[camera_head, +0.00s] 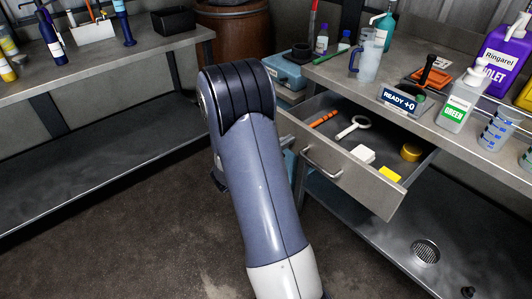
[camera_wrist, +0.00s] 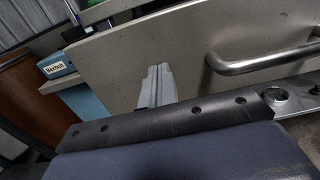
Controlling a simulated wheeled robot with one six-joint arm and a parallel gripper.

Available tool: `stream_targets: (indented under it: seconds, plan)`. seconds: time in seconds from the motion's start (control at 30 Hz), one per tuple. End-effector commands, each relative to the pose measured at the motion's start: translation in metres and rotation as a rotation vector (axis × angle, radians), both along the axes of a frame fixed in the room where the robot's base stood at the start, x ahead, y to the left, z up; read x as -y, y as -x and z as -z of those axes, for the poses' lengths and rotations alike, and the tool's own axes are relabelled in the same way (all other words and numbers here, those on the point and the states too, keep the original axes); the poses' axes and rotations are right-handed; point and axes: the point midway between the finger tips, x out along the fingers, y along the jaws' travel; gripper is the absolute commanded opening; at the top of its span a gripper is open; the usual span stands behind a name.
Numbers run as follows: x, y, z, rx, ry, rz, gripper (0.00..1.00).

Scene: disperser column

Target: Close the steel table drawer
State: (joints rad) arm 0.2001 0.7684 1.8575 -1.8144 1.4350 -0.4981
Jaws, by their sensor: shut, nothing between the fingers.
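The steel table drawer (camera_head: 350,178) is pulled out from under the right table in the head view. Its front panel faces my arm and has a bar handle (camera_head: 322,162). In the wrist view the drawer front (camera_wrist: 150,45) fills the upper middle, tilted, with the handle (camera_wrist: 265,62) at the right. My gripper (camera_wrist: 159,70) is shut and empty, its fingertips in front of the panel, left of the handle. I cannot tell whether they touch the panel. In the head view my arm hides most of the gripper.
The drawer holds an orange item (camera_head: 325,118), a white ring-ended tool (camera_head: 353,127), a white block (camera_head: 362,154), and yellow items. Bottles and a jug (camera_head: 367,62) crowd the right tabletop. A blue box (camera_head: 284,72) stands left of it. A brown barrel (camera_head: 236,40) is behind. Floor at left is clear.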

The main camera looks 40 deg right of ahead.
Motion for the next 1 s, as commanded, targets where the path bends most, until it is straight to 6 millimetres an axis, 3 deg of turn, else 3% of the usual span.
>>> stream_targets:
  seconds: [0.1, 0.6, 0.8, 1.0]
  plan:
    - [0.036, -0.001, 0.001, 0.001, 0.001, 0.008, 0.0]
    - [0.169, -0.012, 0.002, 0.0, 0.002, 0.005, 0.0]
    - [0.205, -0.015, 0.002, 0.0, 0.001, 0.002, 0.0]
    - [0.226, -0.017, 0.001, -0.001, 0.001, 0.001, 0.0]
